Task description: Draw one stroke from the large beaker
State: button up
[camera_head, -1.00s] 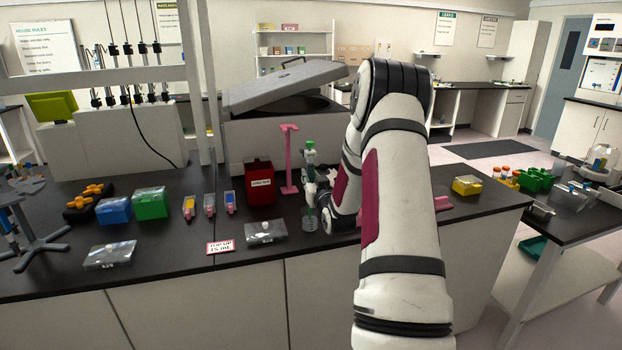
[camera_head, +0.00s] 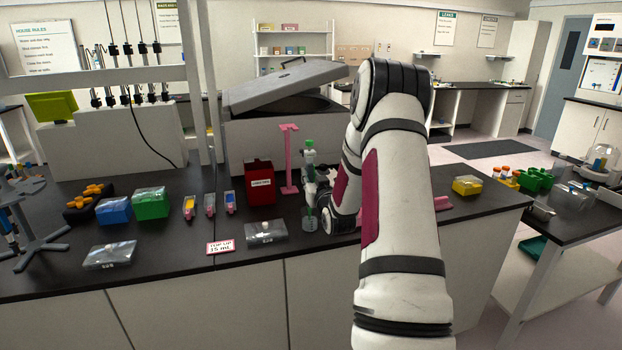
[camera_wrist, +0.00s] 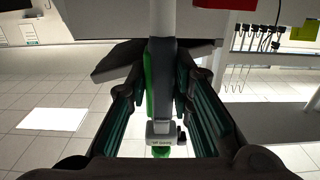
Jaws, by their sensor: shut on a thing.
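My gripper (camera_head: 312,186) is shut on a slim upright pipette (camera_head: 309,157) with a green top. In the wrist view the pipette's grey and green body (camera_wrist: 161,82) sits between the two dark fingers, its labelled head toward the camera. In the head view the pipette's lower end reaches down to a small clear beaker (camera_head: 311,226) on the black bench. The beaker is partly hidden by my wrist. I cannot tell whether the tip is inside it or in liquid, or how much it holds.
A red bin (camera_head: 260,184) and a pink stand (camera_head: 289,160) are just behind and left. A clear-lidded box (camera_head: 266,234) and a "TOP UP 15 mL" card (camera_head: 220,247) lie left of the beaker. A large open-lidded machine (camera_head: 262,136) stands behind.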

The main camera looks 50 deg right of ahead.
aim_at(310, 141)
notch_tip(310, 141, up, 12)
jog(key=p, duration=0.4)
jog(key=shift+s, duration=0.1)
jog(key=shift+f, duration=0.1)
jog(key=shift+w, duration=0.2)
